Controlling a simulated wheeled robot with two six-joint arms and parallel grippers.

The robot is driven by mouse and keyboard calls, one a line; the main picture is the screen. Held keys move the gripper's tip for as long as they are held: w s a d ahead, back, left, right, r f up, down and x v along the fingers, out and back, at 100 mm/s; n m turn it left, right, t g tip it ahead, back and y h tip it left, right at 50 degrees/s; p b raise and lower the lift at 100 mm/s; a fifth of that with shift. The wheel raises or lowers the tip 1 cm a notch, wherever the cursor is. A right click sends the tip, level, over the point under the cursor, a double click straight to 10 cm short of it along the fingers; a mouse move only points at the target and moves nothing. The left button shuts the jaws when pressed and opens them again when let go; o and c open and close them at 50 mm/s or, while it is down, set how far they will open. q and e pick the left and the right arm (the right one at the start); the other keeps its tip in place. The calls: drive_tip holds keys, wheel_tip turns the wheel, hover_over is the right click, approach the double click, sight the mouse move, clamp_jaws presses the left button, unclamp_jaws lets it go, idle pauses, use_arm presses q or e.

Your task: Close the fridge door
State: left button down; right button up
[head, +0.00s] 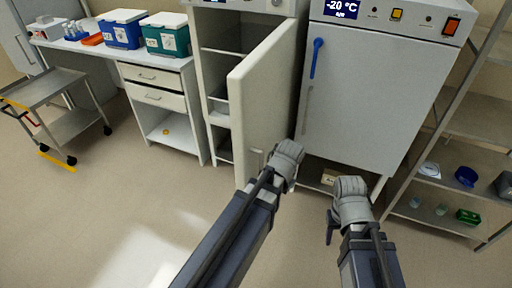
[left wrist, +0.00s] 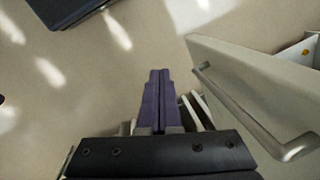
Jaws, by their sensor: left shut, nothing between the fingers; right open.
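The fridge door (head: 268,95) stands well open, swung out from the fridge (head: 216,20), whose shelves show to its left. My left gripper (head: 287,160) overlaps the door's lower right part in the head view, and its fingers are hidden there. In the left wrist view its purple fingers (left wrist: 158,95) are shut and empty. The door (left wrist: 232,62) with its bar handle (left wrist: 252,115) lies just right of them; I cannot tell whether they touch. My right gripper (head: 338,215) is open and empty, in front of the freezer's base.
A closed -20 °C freezer (head: 372,90) with a blue handle (head: 316,58) stands at right. A bench with drawers (head: 155,85) and a cart (head: 45,90) are at left. The floor (head: 110,215) in front is clear.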

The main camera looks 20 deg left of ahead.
use_arm(q)
drive_tip(key=w+d+r+m+y+p, duration=0.1)
drive_tip(key=w+r+m+y, duration=0.6)
drive_tip(key=m, duration=0.7)
wheel_tip(320, 180, up, 3)
drive_tip(key=shift+w+f+p, duration=0.15)
drive_tip(key=shift+w+p, duration=0.15)
drive_tip(key=shift+w, duration=0.3)
use_arm(e)
wheel_tip(320, 180, up, 3)
drive_tip(key=shift+r, duration=0.2)
use_arm(q)
drive_tip(key=shift+f, duration=0.1)
